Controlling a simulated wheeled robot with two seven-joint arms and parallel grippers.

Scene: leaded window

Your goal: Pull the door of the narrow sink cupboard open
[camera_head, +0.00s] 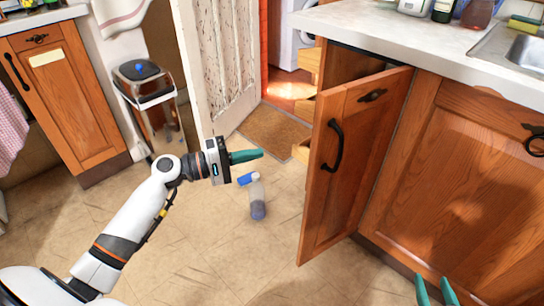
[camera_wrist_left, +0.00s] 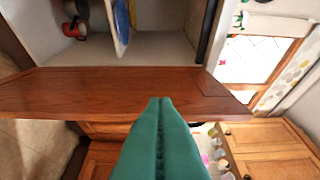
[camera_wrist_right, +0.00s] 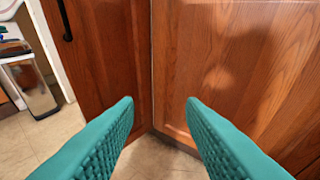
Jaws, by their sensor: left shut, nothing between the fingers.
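The narrow cupboard's wooden door (camera_head: 352,165) stands ajar in the head view, swung out from the counter, with a black bar handle (camera_head: 333,145) on its front. The door also shows at the left of the right wrist view (camera_wrist_right: 100,60). My left gripper (camera_head: 262,154) is shut and empty, left of the door and apart from it in the head view. In the left wrist view its closed fingers (camera_wrist_left: 160,100) overlap a wooden panel (camera_wrist_left: 90,92); contact cannot be told. My right gripper (camera_head: 436,280) is open and empty, low before the wider cupboard.
A wider wooden cupboard door (camera_head: 465,190) adjoins on the right, under the worktop (camera_head: 400,32) and sink. The floor between is mostly clear.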

